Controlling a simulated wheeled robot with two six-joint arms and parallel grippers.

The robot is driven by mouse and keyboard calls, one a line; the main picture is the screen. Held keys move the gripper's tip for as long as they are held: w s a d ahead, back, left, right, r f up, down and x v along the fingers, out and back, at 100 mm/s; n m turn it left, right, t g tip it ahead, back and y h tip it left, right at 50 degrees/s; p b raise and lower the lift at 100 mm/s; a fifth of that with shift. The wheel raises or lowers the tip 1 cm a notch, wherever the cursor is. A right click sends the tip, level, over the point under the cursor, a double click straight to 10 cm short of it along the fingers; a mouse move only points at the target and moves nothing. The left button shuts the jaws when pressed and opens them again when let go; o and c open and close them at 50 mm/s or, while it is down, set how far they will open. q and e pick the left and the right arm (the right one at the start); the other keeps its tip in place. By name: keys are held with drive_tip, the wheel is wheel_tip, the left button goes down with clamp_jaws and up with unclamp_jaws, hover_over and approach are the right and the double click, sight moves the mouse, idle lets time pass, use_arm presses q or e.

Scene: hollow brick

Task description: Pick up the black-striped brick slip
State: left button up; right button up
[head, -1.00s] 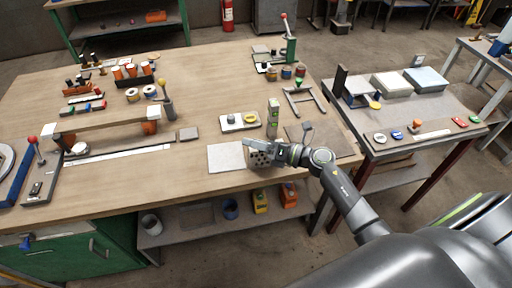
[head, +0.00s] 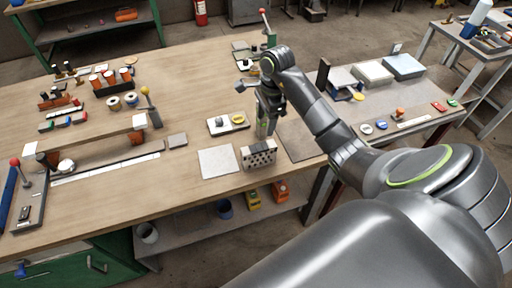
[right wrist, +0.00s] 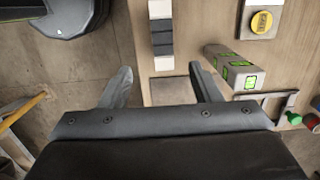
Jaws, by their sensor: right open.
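My right gripper (head: 270,118) is open and empty, pointing down above the table, behind the block in the head view. In the right wrist view its spread fingers (right wrist: 160,68) are apart from the bar, which lies beyond the tips. My left gripper is not in view.
A brown mat (head: 299,142) lies right of the block. The table's front edge is close.

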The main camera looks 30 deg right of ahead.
sight(260, 148)
drive_tip(key=f+b, duration=0.3)
drive_tip(key=f, duration=0.1)
drive_tip(key=a+f+b, duration=0.1)
drive_tip(key=f+b, duration=0.2)
drive_tip(key=b, duration=0.1)
drive_tip(key=f+b, duration=0.3)
drive_tip(key=f, duration=0.1)
drive_tip(key=shift+w+a+f+b, duration=0.2)
drive_tip(key=shift+f+b, duration=0.1)
drive_tip(key=shift+f, duration=0.05)
drive_tip(key=f+b, duration=0.1)
drive_tip(key=f, duration=0.1)
drive_tip(key=f+b, duration=0.1)
drive_tip(key=b, duration=0.1)
drive_tip(key=f+b, duration=0.2)
drive_tip(key=shift+w+a+f, duration=0.3)
drive_tip(key=shift+w, duration=0.05)
drive_tip(key=shift+r, duration=0.1)
drive_tip(key=c, duration=1.2)
